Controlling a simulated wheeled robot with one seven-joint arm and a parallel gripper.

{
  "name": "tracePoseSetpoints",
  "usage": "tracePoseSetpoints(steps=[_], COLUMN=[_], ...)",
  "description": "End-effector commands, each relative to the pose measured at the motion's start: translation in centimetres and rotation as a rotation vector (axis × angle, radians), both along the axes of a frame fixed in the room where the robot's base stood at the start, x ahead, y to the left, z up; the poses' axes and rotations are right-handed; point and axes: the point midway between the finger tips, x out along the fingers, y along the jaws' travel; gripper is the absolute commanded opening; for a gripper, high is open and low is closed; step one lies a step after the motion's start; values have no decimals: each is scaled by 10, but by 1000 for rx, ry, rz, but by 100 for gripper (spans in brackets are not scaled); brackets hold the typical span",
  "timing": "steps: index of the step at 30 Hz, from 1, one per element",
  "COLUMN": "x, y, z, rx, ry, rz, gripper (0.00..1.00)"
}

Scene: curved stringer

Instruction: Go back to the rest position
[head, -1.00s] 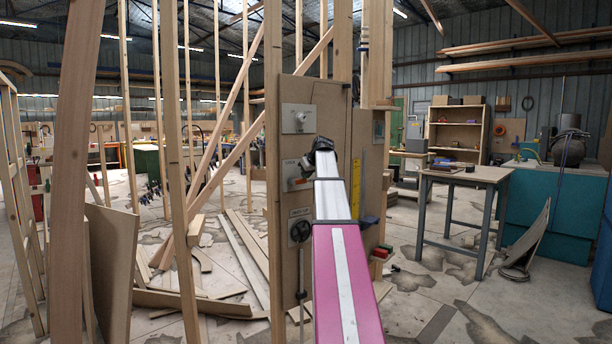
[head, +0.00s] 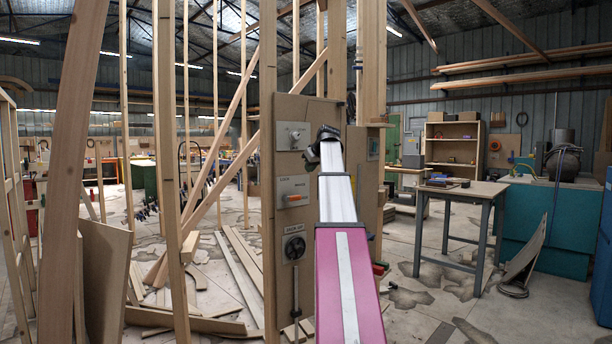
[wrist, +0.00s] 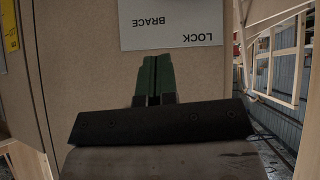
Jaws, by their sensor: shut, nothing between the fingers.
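My gripper shows in the wrist view (wrist: 153,80) as two green fingers closed together, with nothing between them. Its fingertips appear over bare brown panel, just beside the upside-down LOCK BRACE label plate (wrist: 172,22); I cannot tell the gap to the panel. The panel carries a white plate with a knob (head: 293,136), a plate with an orange handle (head: 294,200), and a plate with a dark round wheel (head: 294,248).
Upright timber posts (head: 170,170) and a leaning diagonal brace stand left of the panel. Loose boards (head: 185,322) lie on the floor there. A workbench (head: 462,190) and a teal cabinet (head: 540,230) stand at right. Floor between panel and workbench is mostly clear.

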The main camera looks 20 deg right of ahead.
Motion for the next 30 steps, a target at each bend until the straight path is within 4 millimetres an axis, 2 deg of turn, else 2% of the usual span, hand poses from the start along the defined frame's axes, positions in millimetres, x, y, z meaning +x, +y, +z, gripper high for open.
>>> tracePoseSetpoints(steps=[6,20,23,25,29,30], x=[-5,-5,-4,-3,-3,-3], y=[-1,0,7,18,44,53], z=[5,2,-16,-40,-103,-124], rx=[1,2,10,22,47,56], ry=[0,2,18,41,102,123], rz=[1,1,-3,-8,-23,-30], gripper=[0,0,0,0,0,0])
